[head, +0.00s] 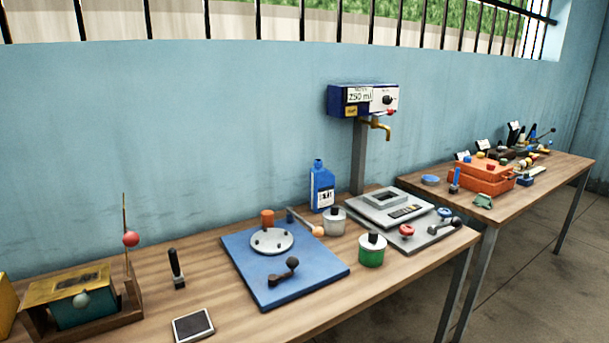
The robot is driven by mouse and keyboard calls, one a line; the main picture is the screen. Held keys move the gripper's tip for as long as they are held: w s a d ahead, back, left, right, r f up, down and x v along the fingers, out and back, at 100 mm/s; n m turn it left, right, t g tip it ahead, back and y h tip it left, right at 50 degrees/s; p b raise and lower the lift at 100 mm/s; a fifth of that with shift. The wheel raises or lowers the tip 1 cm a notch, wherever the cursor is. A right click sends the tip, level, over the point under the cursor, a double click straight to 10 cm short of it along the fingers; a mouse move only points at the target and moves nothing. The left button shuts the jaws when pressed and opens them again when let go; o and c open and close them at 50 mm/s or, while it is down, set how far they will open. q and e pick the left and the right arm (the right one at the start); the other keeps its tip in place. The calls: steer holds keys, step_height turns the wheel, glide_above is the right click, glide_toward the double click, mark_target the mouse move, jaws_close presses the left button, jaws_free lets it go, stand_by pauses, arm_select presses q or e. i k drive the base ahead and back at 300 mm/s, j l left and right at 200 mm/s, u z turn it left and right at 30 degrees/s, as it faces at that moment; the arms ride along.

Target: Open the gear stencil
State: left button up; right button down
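No gear stencil can be made out for certain. At the left end of the near bench, a thin gold plate (68,283) with dark markings lies over a teal block (84,309) in a wooden tray (100,327); it may be the stencil. A pale green ball knob (81,300) shows at the plate's front. A thin upright piece (125,212) with a red ball (131,239) stands at the tray's right side; I cannot tell whether it is a raised leaf. Neither of my grippers is in view.
A black-handled stamp (176,268) and a dark pad (193,325) stand right of the tray. A blue board (256,287) with a round plate and crank, a blue bottle (322,187), cans, a scale (389,206) and a tap dispenser (363,99) follow. A second bench (540,185) stands further right.

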mark_target(79, 282)
steer(key=u, duration=1.4)
